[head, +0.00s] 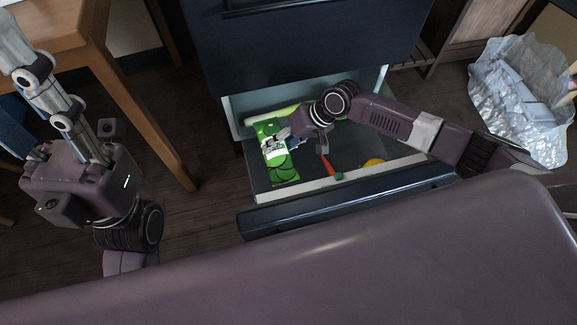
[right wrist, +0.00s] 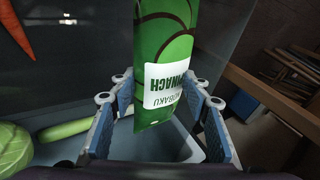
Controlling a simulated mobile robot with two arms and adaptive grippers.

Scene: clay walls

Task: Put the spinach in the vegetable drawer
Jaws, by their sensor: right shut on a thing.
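The spinach is a green bag (head: 283,172) with a white label; it also fills the middle of the right wrist view (right wrist: 165,50). My right gripper (head: 284,139) is shut on the bag, with one finger on each side of it in the right wrist view (right wrist: 160,112). The vegetable drawer (head: 325,187) is pulled out below a dark blue cabinet. The bag is over the left part of the drawer; whether it touches the floor of it is unclear. My left gripper (head: 45,85) points up the picture at the far left, away from the drawer; its finger opening is unclear.
The drawer holds a carrot (head: 327,164), a yellow thing (head: 373,162), a long green vegetable (head: 270,114) and a pale green round one (right wrist: 12,150). A wooden table (head: 65,30) stands at left. A crumpled silvery bag (head: 515,95) lies at right.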

